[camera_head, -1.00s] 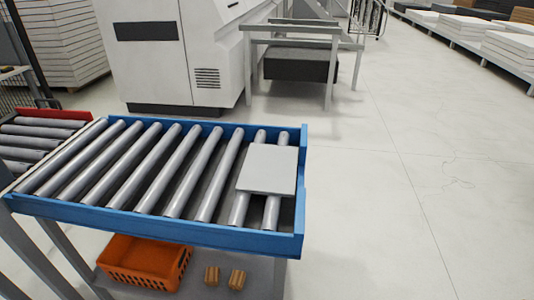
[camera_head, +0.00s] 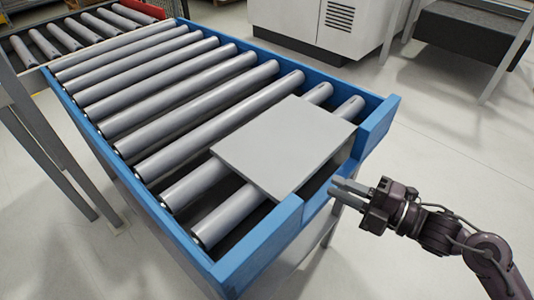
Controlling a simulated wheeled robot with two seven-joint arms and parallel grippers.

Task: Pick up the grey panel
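The grey panel (camera_head: 283,146) lies flat on the rollers at the near right end of the blue-framed roller conveyor (camera_head: 262,245). My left gripper is not in view.
Bare rollers (camera_head: 170,95) fill the rest of the conveyor. A second roller line with a red edge (camera_head: 135,14) adjoins at the upper left. A white machine (camera_head: 325,22) stands behind. A dark block (camera_head: 470,40) on a grey frame is at the upper right. The floor (camera_head: 440,140) at right is clear.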

